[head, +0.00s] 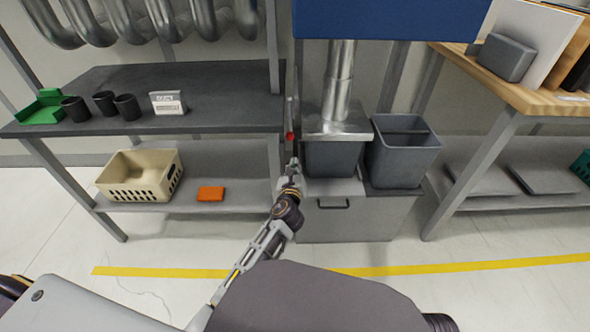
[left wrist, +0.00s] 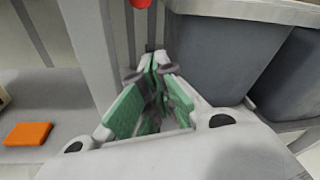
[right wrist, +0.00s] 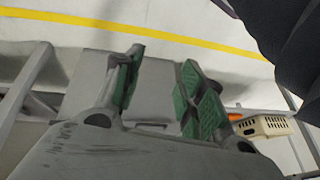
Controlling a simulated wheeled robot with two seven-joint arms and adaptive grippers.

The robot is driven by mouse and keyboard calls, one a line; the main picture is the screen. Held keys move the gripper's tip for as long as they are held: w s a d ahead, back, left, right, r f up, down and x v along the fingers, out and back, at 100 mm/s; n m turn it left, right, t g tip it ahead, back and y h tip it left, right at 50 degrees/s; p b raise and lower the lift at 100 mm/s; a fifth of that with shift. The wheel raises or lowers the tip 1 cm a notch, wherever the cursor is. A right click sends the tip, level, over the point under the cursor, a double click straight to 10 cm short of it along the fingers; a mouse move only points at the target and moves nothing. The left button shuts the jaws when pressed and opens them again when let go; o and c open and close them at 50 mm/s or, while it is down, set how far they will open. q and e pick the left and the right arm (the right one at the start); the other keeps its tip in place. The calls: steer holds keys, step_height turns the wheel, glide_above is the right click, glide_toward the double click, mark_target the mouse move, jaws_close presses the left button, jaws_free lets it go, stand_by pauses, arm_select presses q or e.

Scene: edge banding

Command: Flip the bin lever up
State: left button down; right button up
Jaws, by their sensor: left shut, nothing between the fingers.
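The red knob of the lever (head: 290,136) sits beside the metal hood above the grey bin (head: 333,158). In the left wrist view the red knob (left wrist: 142,3) is cut by the top edge. My left gripper (head: 293,165) is just below the knob in the head view, at the bin's left side, apart from it. Its green-padded fingers (left wrist: 156,66) are closed together with nothing between them, and the bin (left wrist: 215,55) stands right of them. My right gripper (right wrist: 160,70) is open and empty in the right wrist view.
A second grey bin (head: 404,155) stands to the right. A grey cabinet (head: 348,220) is below. A dark shelf table (head: 215,90) at left carries cups; its lower shelf holds a beige basket (head: 140,176) and an orange box (head: 210,194). A grey post borders the gripper's left.

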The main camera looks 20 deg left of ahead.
arm_select(q)
steer(key=w+a+r+b, duration=0.2)
steer(key=w, duration=0.4)
steer(key=shift+w+a+r+b, duration=0.2)
steer(key=shift+w+r+b, duration=0.15)
steer(key=shift+w+b, duration=0.05)
arm_select(e)
step_height(320, 180, down, 6)
steer(key=a+t+y, duration=0.1)
steer(key=shift+w+a+m, duration=0.25)
steer(key=shift+a+m, duration=0.05)
steer(key=shift+f, duration=0.2)
arm_select(q)
steer(key=shift+r, duration=0.1)
arm_select(e)
steer(key=shift+s+d+r, duration=0.1)
steer(key=shift+s, duration=0.05)
